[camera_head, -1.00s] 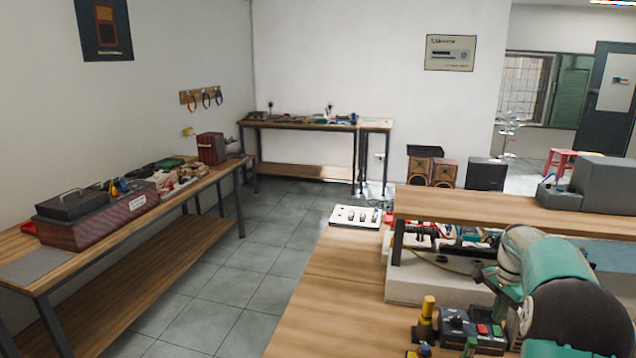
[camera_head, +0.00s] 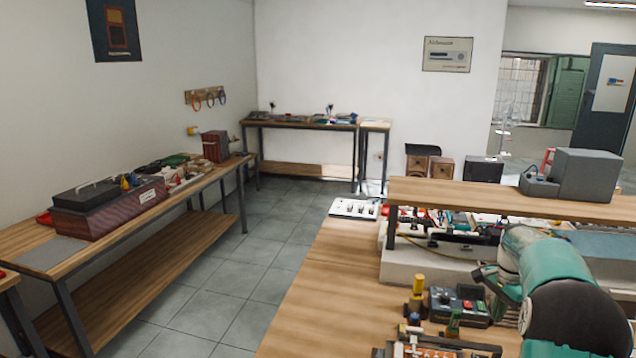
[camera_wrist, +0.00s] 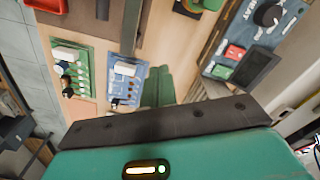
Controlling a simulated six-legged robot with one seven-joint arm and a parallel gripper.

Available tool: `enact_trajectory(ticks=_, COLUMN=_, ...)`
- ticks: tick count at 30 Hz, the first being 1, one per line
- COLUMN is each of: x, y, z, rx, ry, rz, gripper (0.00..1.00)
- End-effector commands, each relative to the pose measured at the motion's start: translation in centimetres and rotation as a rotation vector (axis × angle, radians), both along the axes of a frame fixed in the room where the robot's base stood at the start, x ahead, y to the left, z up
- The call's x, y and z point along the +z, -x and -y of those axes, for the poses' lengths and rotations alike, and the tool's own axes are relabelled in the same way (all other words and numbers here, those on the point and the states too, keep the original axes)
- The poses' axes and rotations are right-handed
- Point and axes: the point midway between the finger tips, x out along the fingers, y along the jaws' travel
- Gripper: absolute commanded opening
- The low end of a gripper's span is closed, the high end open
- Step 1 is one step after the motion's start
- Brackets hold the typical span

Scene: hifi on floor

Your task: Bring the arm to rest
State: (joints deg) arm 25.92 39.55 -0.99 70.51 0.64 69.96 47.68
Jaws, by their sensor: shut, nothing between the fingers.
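My arm (camera_head: 555,275), teal and white with a black joint, shows bent at the lower right of the head view, above the front workbench (camera_head: 318,290). In the wrist view, my gripper (camera_wrist: 165,124) fills the lower part as a teal body with a dark front edge and a small lit indicator. It is shut and empty. The fingertips are not clearly seen. Below it lie a green circuit board (camera_wrist: 75,72), a blue circuit board (camera_wrist: 125,82) and a grey control box (camera_wrist: 255,42) with red and green buttons.
A raised wooden shelf (camera_head: 450,196) with a grey machine (camera_head: 585,175) stands close behind my arm. A yellow-topped part (camera_head: 418,290) and a button box (camera_head: 460,306) stand left of the arm. A side bench (camera_head: 35,254) runs along the left wall. The tiled floor (camera_head: 240,265) between is clear.

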Motion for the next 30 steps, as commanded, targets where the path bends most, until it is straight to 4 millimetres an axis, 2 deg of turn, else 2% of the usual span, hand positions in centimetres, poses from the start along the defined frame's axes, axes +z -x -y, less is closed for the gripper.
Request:
enact_trajectory(ticks=3, x=0.0, y=-0.1, z=-0.1, rx=0.001, ry=0.000, rz=0.001, gripper=0.00)
enact_trajectory(ticks=11, x=3.9, y=0.8, z=-3.4, rx=0.108, ry=0.017, rz=0.038, gripper=0.00)
enact_trajectory(ticks=17, x=7.1, y=2.3, z=-6.6, rx=0.213, ry=0.037, rz=0.076, gripper=0.00)
enact_trajectory(ticks=23, x=11.4, y=5.9, z=-11.6, rx=0.379, ry=0.069, rz=0.133, gripper=0.00)
enact_trajectory(ticks=30, x=15.2, y=12.0, z=-17.8, rx=0.608, ry=0.119, rz=0.207, gripper=0.00)
